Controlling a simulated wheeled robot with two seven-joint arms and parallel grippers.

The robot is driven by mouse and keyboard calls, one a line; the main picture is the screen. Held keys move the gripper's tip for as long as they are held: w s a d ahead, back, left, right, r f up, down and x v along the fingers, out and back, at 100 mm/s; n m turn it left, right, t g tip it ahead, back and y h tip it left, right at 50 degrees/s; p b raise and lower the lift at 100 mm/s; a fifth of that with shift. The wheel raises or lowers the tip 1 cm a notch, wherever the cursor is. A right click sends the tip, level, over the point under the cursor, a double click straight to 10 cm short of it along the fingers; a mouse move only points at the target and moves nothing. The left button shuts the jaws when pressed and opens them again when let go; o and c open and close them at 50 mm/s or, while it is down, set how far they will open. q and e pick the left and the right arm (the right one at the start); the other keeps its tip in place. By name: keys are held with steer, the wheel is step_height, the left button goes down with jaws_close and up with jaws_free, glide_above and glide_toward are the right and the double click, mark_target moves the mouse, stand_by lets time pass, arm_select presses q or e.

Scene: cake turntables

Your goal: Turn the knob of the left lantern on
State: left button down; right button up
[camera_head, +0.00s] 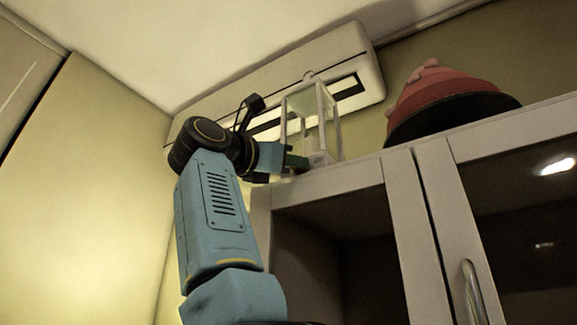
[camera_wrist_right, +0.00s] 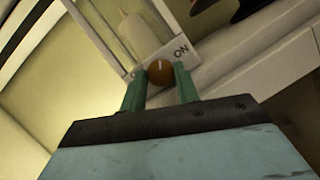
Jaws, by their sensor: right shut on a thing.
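A white-framed lantern (camera_head: 312,120) with clear sides stands on top of the cabinet at its left end. In the right wrist view the lantern (camera_wrist_right: 133,48) shows a pale candle-like body inside and the letters "ON" on its base. Its round brown knob (camera_wrist_right: 160,72) has a light mark pointing roughly up in that view. My right gripper (camera_head: 298,161) reaches the lantern's base from the left. In the right wrist view its green fingers (camera_wrist_right: 159,84) are on either side of the knob and shut on it. My left gripper is not in view.
A red tiered cake on a dark stand (camera_head: 450,108) is on the cabinet top to the right. The cabinet (camera_head: 404,215) has glass doors and a metal handle (camera_head: 473,290). A white wall unit (camera_head: 355,62) hangs behind the lantern.

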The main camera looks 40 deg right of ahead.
stand_by(0.4)
steer(key=o, duration=1)
steer(key=shift+c, duration=0.2)
steer(key=b+v, duration=0.1)
steer(key=v, duration=1.2)
steer(key=shift+a, duration=0.2)
steer(key=shift+w, duration=0.15)
